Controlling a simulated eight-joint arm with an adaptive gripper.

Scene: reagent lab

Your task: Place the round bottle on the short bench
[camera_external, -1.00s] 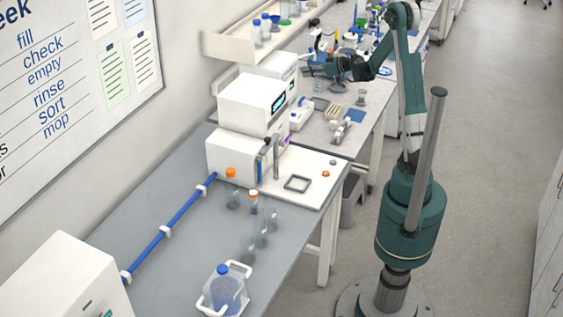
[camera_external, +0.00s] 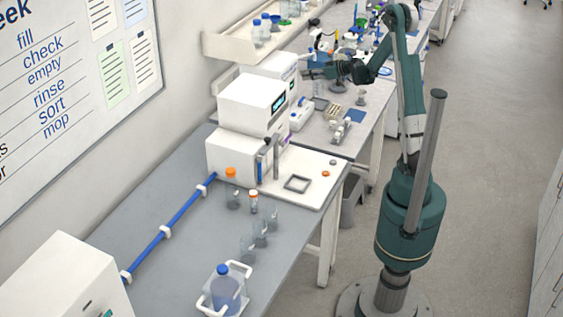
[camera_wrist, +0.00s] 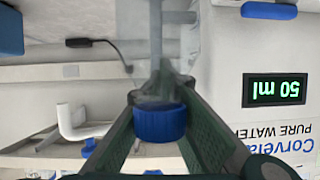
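My gripper (camera_external: 306,73) is over the far bench, beside the white instruments near the wall. In the wrist view, which is upside down, its green fingers (camera_wrist: 160,78) close in on either side of a clear bottle just under its blue cap (camera_wrist: 160,124). The bottle's transparent body is hard to make out against the white equipment, and its round shape cannot be confirmed. In the external view this bottle is too small to tell. The near bench (camera_external: 150,222) is grey and looks the shorter one; the far bench (camera_external: 345,140) runs toward the back.
The near bench bears a blue-capped bottle (camera_external: 224,291) in a white carrier, clear glassware (camera_external: 260,233), orange-capped bottles and a blue rail (camera_external: 160,235). White instruments (camera_external: 253,103) stand between the bench areas, below a wall shelf (camera_external: 252,48). The near bench's middle left surface is clear.

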